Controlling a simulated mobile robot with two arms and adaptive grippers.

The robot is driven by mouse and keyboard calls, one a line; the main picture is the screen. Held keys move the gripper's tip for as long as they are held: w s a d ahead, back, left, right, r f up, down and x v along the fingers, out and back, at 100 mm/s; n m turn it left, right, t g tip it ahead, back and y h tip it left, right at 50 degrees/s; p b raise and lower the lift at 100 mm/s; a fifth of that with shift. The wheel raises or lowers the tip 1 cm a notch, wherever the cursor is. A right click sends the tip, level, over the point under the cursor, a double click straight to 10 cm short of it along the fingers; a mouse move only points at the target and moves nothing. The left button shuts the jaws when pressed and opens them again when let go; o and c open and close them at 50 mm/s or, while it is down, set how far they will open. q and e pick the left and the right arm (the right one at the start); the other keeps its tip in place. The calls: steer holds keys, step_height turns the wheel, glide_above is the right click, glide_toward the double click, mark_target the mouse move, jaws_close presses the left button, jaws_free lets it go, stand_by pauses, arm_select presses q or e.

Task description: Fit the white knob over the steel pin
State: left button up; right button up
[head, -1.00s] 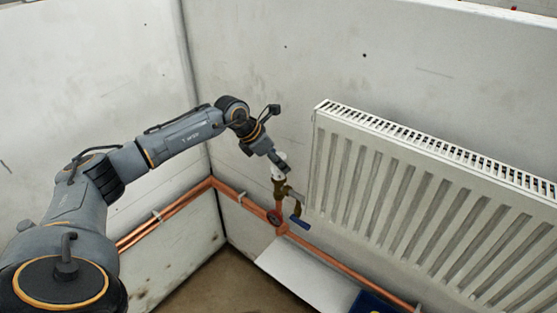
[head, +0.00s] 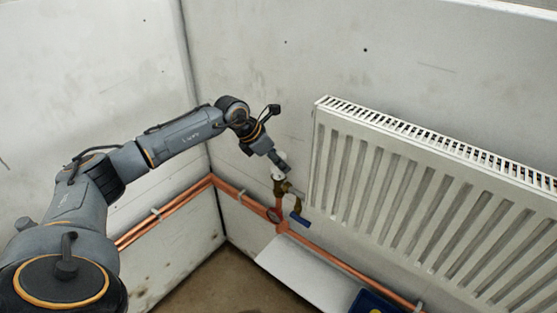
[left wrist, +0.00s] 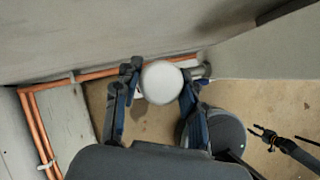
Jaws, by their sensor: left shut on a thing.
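The white knob (left wrist: 162,82) is round and sits between the two fingers of my left gripper (left wrist: 158,90) in the left wrist view. In the head view the left gripper (head: 280,165) is at the corner end of the radiator, with the white knob (head: 278,174) small at its tip, right above the brass valve (head: 288,188). The gripper is shut on the knob. The steel pin is hidden, and whether the knob is around it or above it cannot be told.
A white radiator (head: 420,190) hangs just right of the valve. Copper pipes (head: 245,199) run low along both walls. A blue lever (head: 300,219) hangs below the valve. A white board (head: 305,280) and a blue tray (head: 375,302) lie below.

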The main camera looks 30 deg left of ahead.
arm_select(q)
steer(key=o, duration=1.3)
steer(key=o, duration=0.5)
steer(key=shift+r+p, duration=2.85)
steer(key=shift+r, duration=1.55)
steer(key=shift+s+f, duration=0.1)
